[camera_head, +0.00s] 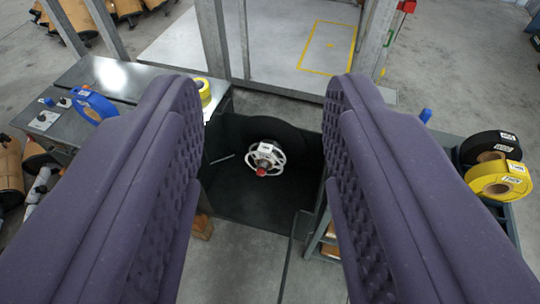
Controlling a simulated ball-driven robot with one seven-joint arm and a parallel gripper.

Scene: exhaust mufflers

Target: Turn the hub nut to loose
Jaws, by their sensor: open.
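The hub nut (261,172) looks like a small red piece at the front of a white spoked hub (268,158) with a label on it. The hub sits in a dark open-topped bin or recess (226,187) in the middle of the view. My gripper (250,95) is open, with two large purple padded fingers far apart, one on each side of the picture. Nothing is between the pads up close. The hub and nut show in the gap between the fingers, well beyond them and not touched.
At right are a black roll (490,146) and a yellow roll (498,180). Grey posts (213,40) stand behind. The floor beyond, with a yellow outline, is clear.

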